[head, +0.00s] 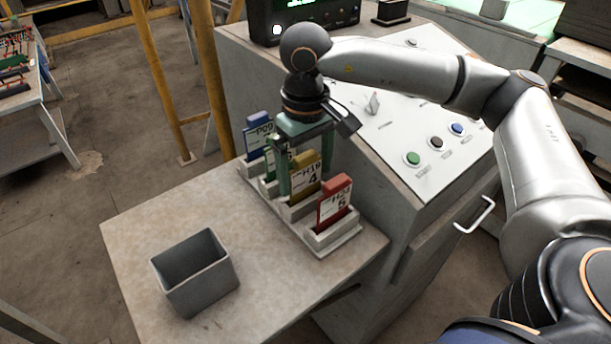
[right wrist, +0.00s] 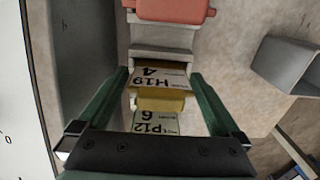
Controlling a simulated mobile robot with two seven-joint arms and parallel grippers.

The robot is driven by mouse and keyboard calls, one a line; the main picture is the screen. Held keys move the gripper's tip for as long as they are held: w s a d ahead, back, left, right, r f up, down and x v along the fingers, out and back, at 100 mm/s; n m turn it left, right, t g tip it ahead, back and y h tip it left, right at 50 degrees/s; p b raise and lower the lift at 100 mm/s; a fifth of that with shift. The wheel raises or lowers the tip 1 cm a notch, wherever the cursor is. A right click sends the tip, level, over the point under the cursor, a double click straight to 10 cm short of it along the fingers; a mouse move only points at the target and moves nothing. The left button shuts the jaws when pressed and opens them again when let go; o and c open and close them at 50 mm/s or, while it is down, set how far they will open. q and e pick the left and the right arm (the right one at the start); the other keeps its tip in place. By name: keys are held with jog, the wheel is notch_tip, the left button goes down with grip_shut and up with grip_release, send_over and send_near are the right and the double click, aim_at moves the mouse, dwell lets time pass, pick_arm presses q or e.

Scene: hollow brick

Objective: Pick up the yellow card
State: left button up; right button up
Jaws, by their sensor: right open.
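The yellow card (head: 306,180), labelled H19 4, stands in a slot of the grey card rack (head: 318,246), between a green card and the red card (head: 335,203). My right gripper (head: 304,172) is above the rack, pointing down, with its green fingers open. In the right wrist view the yellow card (right wrist: 160,103) lies between the two open fingers (right wrist: 160,80), with a gap on each side. The green card (right wrist: 150,122), labelled P12 6, shows nearer the palm and is mostly hidden in the head view. My left gripper is not in view.
A blue card (head: 258,137) stands at the rack's far end. An open grey bin (head: 196,272) stands on the table (head: 135,232) at the front left. A control panel with buttons (head: 413,159) rises right of the rack. The table between bin and rack is clear.

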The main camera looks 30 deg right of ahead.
jog(key=shift+f, duration=0.15)
jog(key=c, duration=1.1)
